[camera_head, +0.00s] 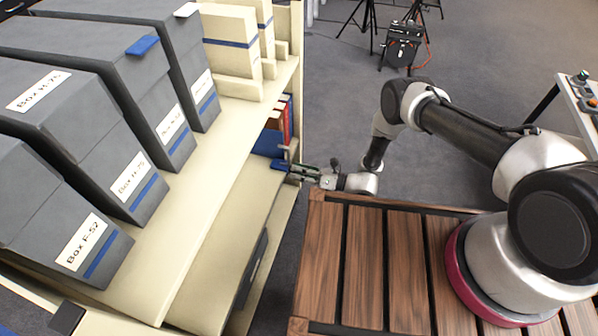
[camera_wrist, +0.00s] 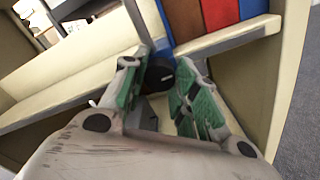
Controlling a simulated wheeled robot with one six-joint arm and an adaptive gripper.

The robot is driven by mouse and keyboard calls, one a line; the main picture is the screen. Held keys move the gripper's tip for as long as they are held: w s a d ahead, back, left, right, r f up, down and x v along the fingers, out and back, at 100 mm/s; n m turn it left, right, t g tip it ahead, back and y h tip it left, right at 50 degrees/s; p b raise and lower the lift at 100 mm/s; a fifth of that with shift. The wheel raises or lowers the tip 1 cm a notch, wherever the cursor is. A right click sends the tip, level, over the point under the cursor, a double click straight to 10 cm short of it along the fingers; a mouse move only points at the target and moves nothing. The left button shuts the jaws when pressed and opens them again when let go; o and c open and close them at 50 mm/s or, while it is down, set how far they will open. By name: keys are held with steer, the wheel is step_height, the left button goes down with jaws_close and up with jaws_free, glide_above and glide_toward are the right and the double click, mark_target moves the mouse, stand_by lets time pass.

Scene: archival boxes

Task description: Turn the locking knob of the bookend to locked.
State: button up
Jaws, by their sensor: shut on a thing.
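The locking knob (camera_wrist: 158,76) is a small dark knob with a pale mark on its face, in the upper middle of the wrist view. My gripper (camera_wrist: 162,70) has its green-padded fingers on either side of it and is shut on it. The fingers partly hide the knob, and I cannot read its lock setting. A narrow grey upright (camera_wrist: 137,22) beside the books looks like part of the bookend. In the head view my gripper (camera_head: 297,172) reaches into the shelf just below the books; the knob cannot be made out there.
Blue, brown and red books (camera_wrist: 202,14) stand right behind the knob. In the head view, grey archival boxes (camera_head: 100,150) and cream boxes (camera_head: 232,42) fill the upper shelf (camera_head: 205,170). A slatted wooden top (camera_head: 385,260) lies below my arm. Open floor lies beyond the shelf.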

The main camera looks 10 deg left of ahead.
steer(key=shift+w, duration=0.1)
stand_by(0.3)
steer(key=o, duration=1)
steer(key=shift+d, duration=0.2)
steer(key=d, duration=0.4)
steer(key=s+d, duration=0.1)
steer(key=d, duration=0.6)
steer(key=shift+s+d, duration=0.3)
steer(key=shift+s, duration=0.1)
